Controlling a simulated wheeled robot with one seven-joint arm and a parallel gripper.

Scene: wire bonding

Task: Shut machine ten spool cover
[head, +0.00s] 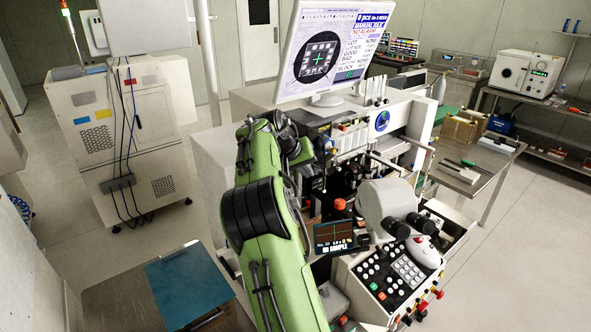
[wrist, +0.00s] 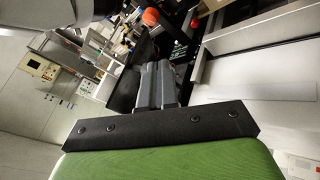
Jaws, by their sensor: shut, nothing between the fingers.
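The wire bonding machine (head: 380,120) stands in the middle of the head view, white, with a monitor on top. I cannot pick out its spool cover or a machine number with certainty. My green arm covers the machine's left front in the head view. My gripper (wrist: 158,70) shows in the wrist view as two grey fingers pressed together, with nothing between them. It points toward the machine's dark working area, where an orange knob (wrist: 151,17) shows; the knob is also in the head view (head: 340,204). My fingertips are not clearly visible in the head view.
The monitor (head: 322,50) stands above the machine. A white microscope head (head: 385,203) and a keypad panel (head: 392,275) project at the front right. A small display (head: 335,237) sits beside my arm. A blue mat (head: 187,285) lies at lower left. Floor is open at left and right.

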